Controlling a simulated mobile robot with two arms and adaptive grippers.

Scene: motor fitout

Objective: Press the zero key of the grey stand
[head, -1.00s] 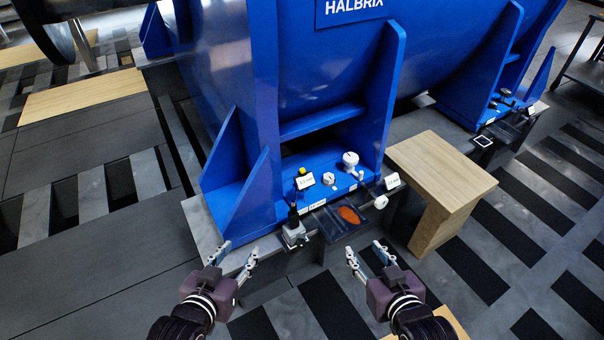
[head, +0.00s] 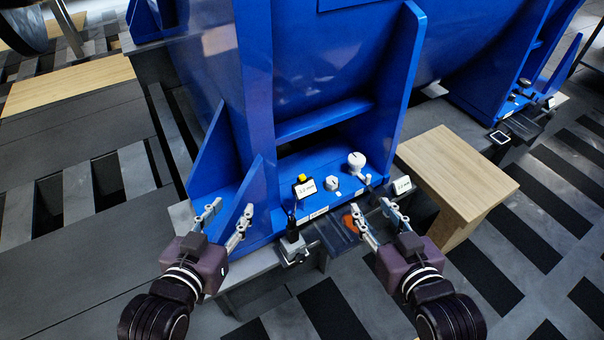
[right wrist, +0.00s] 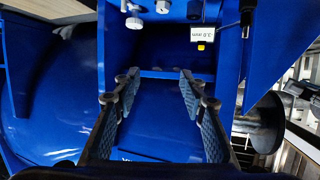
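A small grey stand (head: 292,248) with a black upright post stands at the front edge of the ledge, below the blue machine foot. Behind it is a small white display (head: 305,188) with a yellow top; its text is too small to read surely. The display also shows upside down in the right wrist view (right wrist: 203,34). I cannot make out a zero key. My left gripper (head: 233,209) is open and empty, left of the grey stand. My right gripper (head: 371,209) is open and empty, right of it, over the dark tray. Its spread fingers show in the right wrist view (right wrist: 155,85).
A dark tray (head: 330,238) with an orange patch lies right of the stand. A wooden block (head: 465,180) stands at right. Blue ribs rise on both sides.

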